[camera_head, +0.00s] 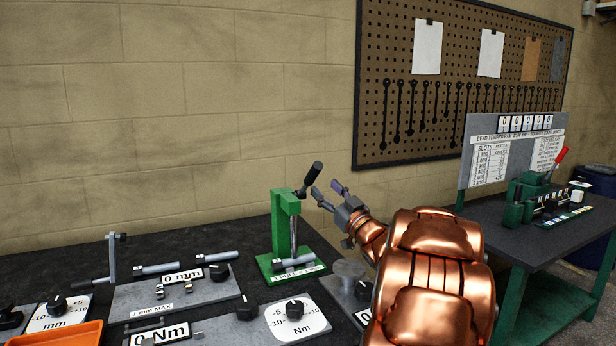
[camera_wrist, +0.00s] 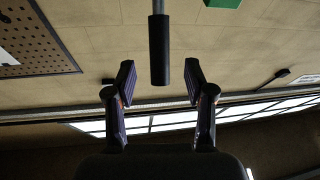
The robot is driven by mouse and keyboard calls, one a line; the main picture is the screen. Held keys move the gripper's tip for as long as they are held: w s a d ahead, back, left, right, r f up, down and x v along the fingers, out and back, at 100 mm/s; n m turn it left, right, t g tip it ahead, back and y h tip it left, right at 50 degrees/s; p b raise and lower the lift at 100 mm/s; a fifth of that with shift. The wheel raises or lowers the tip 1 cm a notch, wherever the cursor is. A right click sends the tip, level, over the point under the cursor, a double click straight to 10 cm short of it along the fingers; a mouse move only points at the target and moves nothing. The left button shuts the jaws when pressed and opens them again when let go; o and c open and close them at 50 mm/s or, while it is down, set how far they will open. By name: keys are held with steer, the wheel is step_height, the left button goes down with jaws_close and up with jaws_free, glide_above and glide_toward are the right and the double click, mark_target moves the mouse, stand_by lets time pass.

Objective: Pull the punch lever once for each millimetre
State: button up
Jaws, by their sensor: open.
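The punch is a green press frame (camera_head: 285,222) on a green base, upright on the dark bench. Its lever has a black grip (camera_head: 313,174) on a grey rod and slants up to the right from the frame's top. My gripper (camera_head: 326,196) is open just right of the black grip. In the wrist view the black grip (camera_wrist: 160,64) points down into the space between the two fingers of my gripper (camera_wrist: 158,84), with gaps on both sides. A label on the punch base (camera_head: 292,272) mentions one pull; the rest is too small to read. A gauge plate (camera_head: 172,297) reads "0 mm" and "1 mm MAX".
A torque dial card (camera_head: 300,318) marked Nm and a mm dial card (camera_head: 57,312) lie on the bench. An orange tray (camera_head: 62,336) is at the front left. A tool pegboard (camera_head: 455,75) hangs on the wall. A second green-framed bench (camera_head: 540,262) stands right.

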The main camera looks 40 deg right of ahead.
mark_target(316, 177)
steer(key=shift+w+d+r, duration=0.1)
steer(key=shift+w+r, duration=0.15)
steer(key=shift+r, duration=0.15)
steer(key=shift+p+x, duration=0.75)
steer(key=shift+x, duration=2.65)
jaws_close()
